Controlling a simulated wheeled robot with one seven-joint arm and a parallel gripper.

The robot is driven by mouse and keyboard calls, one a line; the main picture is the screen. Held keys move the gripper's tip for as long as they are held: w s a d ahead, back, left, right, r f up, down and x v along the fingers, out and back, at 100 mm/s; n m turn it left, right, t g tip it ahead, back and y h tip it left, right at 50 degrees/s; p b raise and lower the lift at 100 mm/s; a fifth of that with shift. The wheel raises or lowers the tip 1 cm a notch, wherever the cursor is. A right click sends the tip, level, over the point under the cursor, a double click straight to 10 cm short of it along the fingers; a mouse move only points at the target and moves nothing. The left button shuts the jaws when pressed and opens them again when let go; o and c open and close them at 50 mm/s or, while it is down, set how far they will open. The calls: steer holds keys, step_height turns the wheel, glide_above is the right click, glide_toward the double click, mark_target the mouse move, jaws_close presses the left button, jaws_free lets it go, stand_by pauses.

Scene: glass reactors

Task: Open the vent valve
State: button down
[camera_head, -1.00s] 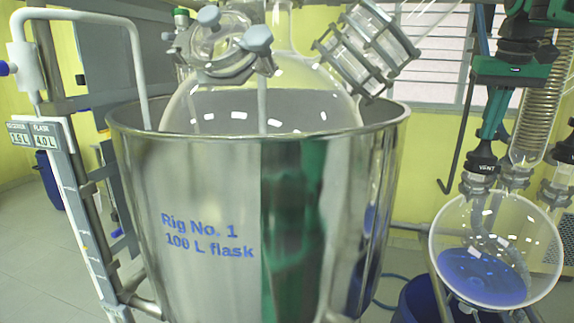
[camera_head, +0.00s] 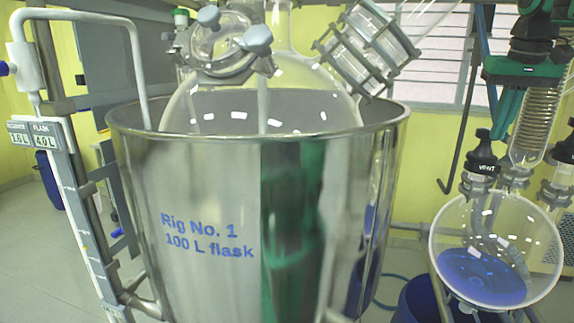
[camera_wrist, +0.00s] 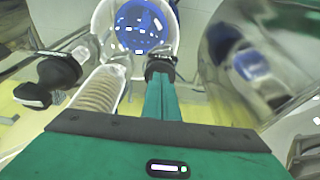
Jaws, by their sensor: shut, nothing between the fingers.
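The vent valve (camera_head: 481,158) is a black knob labelled VENT on a neck of the round glass receiving flask (camera_head: 487,215), which holds blue liquid. Its upright black top shows in the head view. My gripper (camera_head: 498,133) has green fingers, shut and empty, just right of and close to the knob's top. In the wrist view my fingers (camera_wrist: 160,82) point at the black valve (camera_wrist: 160,64), partly covering it, with the flask (camera_wrist: 138,28) beyond. I cannot tell whether they touch it or whether the valve is open.
A coiled glass condenser (camera_head: 533,120) stands close behind my fingers. Another black fitting (camera_wrist: 52,80) is at the left in the wrist view. The large steel vessel (camera_head: 240,200) marked Rig No. 1 fills the middle. A blue bin (camera_head: 415,300) is below the flask.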

steer(key=shift+d, duration=0.55)
stand_by(0.4)
steer(key=shift+s, duration=0.15)
steer(key=w+v, duration=0.1)
steer(key=v, duration=0.4)
steer(key=shift+d+r, duration=0.2)
steer(key=shift+r, duration=0.35)
steer(key=shift+w+a, duration=0.15)
stand_by(0.5)
steer(key=shift+w+a+r, duration=0.25)
steer(key=shift+a+r, duration=0.05)
steer(key=shift+a, duration=0.4)
steer(key=shift+w+a+r, duration=0.25)
steer(key=shift+a+r, duration=0.05)
steer(key=shift+a, duration=0.45)
